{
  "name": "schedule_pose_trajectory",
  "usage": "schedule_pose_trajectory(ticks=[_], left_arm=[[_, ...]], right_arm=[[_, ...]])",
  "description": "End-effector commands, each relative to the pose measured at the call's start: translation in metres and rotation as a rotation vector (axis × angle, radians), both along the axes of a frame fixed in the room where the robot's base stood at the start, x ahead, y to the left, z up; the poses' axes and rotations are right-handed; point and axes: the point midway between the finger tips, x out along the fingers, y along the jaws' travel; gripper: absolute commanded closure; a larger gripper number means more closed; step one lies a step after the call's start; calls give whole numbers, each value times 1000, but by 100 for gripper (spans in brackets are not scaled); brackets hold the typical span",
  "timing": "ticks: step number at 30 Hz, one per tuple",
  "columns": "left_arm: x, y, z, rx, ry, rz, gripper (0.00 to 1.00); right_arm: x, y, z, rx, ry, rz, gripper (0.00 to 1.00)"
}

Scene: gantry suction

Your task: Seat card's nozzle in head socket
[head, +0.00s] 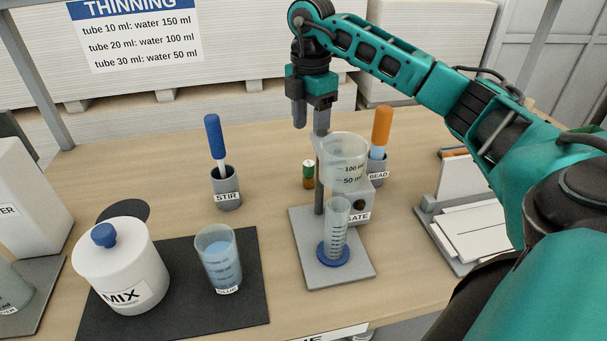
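I see no nozzle and no head socket in the head view. A wall card (135,32) headed "THINNING" pairs tube 10, 20 and 30 ml with water 150, 100 and 50 ml. My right gripper (310,122) points down at the back of the bench, above and behind a clear graduated funnel (344,160). Its two fingers are apart with nothing visible between them. The funnel is on a stand with a box labelled "GATE" (358,205). Below it, a graduated tube (335,230) stands upright on a blue foot. My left gripper is out of view.
A lidded MIX pot (122,264) and a GLUE beaker (219,260) stand on a dark mat (245,312). Behind are a STIR holder (227,187) and a BEAD holder (376,167). White sheets (472,232) lie in a tray at right. Bare wood (265,150) shows behind STIR.

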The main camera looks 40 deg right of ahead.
Motion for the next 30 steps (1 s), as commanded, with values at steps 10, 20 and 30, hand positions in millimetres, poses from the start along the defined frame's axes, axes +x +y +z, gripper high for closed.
schedule_pose_trajectory(ticks=[10, 20, 30], left_arm=[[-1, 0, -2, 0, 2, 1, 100], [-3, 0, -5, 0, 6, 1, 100], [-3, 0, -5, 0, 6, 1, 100]], right_arm=[[-2, -2, -28, -1, 4, -150, 41], [-1, -2, -75, 0, 1, -146, 41], [5, -4, -115, -1, 3, -146, 41]])
